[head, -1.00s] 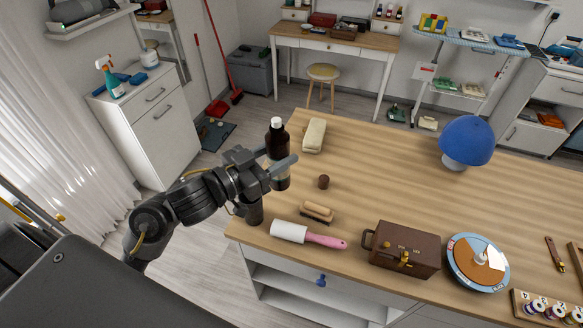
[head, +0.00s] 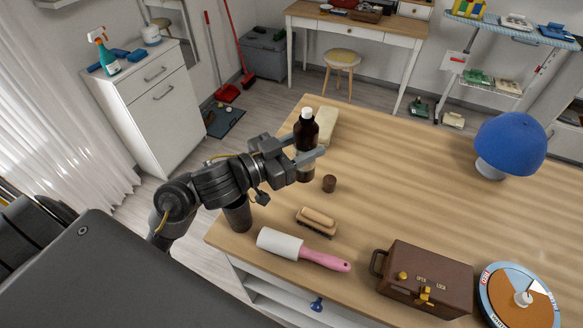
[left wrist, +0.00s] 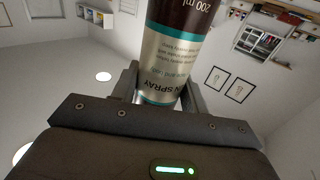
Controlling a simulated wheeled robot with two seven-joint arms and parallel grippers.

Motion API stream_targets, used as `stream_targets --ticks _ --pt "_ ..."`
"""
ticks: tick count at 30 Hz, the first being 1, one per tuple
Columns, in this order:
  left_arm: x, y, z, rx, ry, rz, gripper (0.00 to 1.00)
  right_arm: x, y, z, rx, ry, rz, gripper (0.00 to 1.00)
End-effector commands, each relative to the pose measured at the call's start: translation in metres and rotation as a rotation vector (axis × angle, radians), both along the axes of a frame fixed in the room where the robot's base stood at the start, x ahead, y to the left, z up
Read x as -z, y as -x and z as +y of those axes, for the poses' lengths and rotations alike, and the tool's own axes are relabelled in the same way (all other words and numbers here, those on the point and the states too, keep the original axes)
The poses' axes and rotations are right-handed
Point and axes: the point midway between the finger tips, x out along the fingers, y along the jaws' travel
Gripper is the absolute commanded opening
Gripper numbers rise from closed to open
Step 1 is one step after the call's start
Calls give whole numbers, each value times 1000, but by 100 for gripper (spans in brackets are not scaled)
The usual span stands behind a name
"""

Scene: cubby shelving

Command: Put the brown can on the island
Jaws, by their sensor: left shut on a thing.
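The brown can (head: 306,132) is a dark brown spray can with a white cap and a silver and teal lower label. My left gripper (head: 308,160) is shut around its lower part and holds it upright over the near left part of the island (head: 410,170), a wood-topped counter. Whether its base touches the top is hard to tell. In the left wrist view the can (left wrist: 172,50) stands between the two fingers (left wrist: 160,95), its label text upside down. My right gripper is not in view.
Close to the can are a cream folded cloth (head: 327,124), a small brown cylinder (head: 329,183), a brush (head: 317,220) and a dark cup (head: 237,214). The island's middle is clear.

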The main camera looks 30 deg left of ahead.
Motion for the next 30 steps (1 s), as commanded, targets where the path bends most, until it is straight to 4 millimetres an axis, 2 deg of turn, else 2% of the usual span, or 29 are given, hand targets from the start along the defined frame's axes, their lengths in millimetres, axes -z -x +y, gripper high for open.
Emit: stream_targets --ticks 5,7,13,15,21,30 --pt "15 -13 21 -18 -3 -4 15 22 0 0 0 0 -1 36" --pt "16 -25 33 -21 -1 3 15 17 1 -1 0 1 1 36" --pt "38 -66 67 -20 3 3 15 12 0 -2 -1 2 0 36" --pt "55 -76 74 -18 4 7 15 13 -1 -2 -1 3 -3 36" --pt "84 -94 89 -15 2 2 15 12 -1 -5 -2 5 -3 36" --pt "94 -101 94 -13 0 -1 15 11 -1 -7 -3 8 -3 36"
